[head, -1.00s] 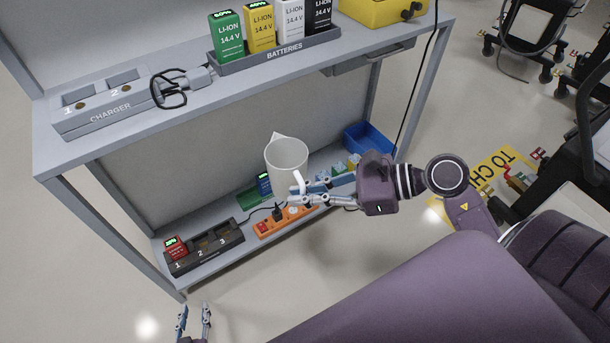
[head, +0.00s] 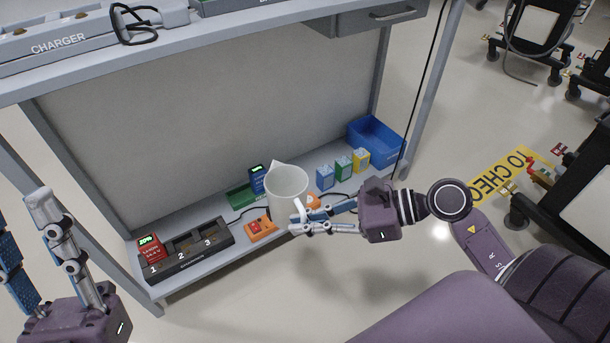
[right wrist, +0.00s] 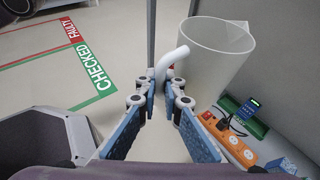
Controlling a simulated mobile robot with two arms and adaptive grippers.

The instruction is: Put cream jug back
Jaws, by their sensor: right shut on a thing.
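The cream jug (head: 288,197) is upright in the head view, in front of the lower shelf. It hides part of the orange power strip. My right gripper (head: 303,217) is shut on its handle, with the arm coming in from the right. In the right wrist view the jug (right wrist: 207,62) hangs ahead of the fingers (right wrist: 163,95), its pale handle between them. It looks held above the shelf; its exact height is unclear. My left gripper (head: 24,222) is at the left edge, fingers apart and empty.
The lower shelf (head: 172,290) holds a three-slot charger (head: 190,252) with a red battery, an orange power strip (head: 260,229), a green holder (head: 241,196) with a blue battery, several small cartons (head: 343,168) and a blue bin (head: 377,143).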

